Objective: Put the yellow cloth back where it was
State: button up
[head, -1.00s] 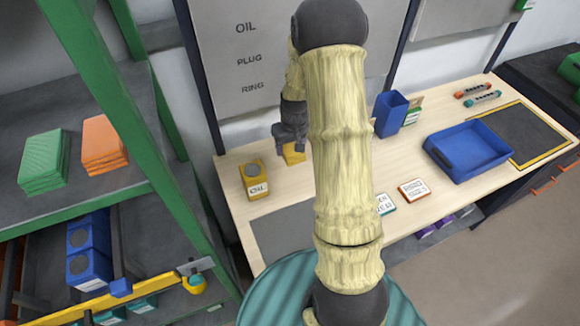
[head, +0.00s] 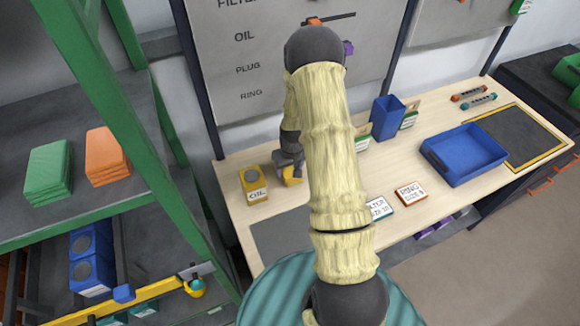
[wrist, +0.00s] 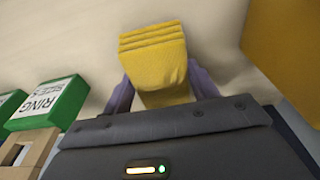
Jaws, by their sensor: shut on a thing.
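The yellow cloth (wrist: 152,52), a folded stack, sits between the two fingers of my gripper (wrist: 155,88) in the wrist view. My gripper is shut on it. In the head view my gripper (head: 290,165) is over the back left of the workbench, just right of the yellow OIL box (head: 255,187). Only a small part of the yellow cloth (head: 292,180) shows below it; my arm covers some of that area. I cannot tell whether the cloth touches the bench top.
Folded green cloths (head: 48,172) and orange cloths (head: 106,156) lie on the left shelf. A green RING box (wrist: 50,103) stands left in the wrist view. A blue tray (head: 465,155) and blue bin (head: 388,117) are on the bench's right. The front-left grey mat (head: 283,236) looks clear.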

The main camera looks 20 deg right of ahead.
jog(key=shift+a+f, duration=0.1)
jog(key=shift+f, duration=0.15)
jog(key=shift+s+r, duration=0.1)
jog(key=shift+f, duration=0.25)
jog(key=o, duration=0.9)
jog(key=shift+r, duration=0.1)
jog(key=shift+o, duration=0.2)
notch_tip(320, 180, up, 12)
jog(key=s+b, duration=0.1)
jog(key=b, duration=0.2)
jog(key=shift+s, duration=0.35)
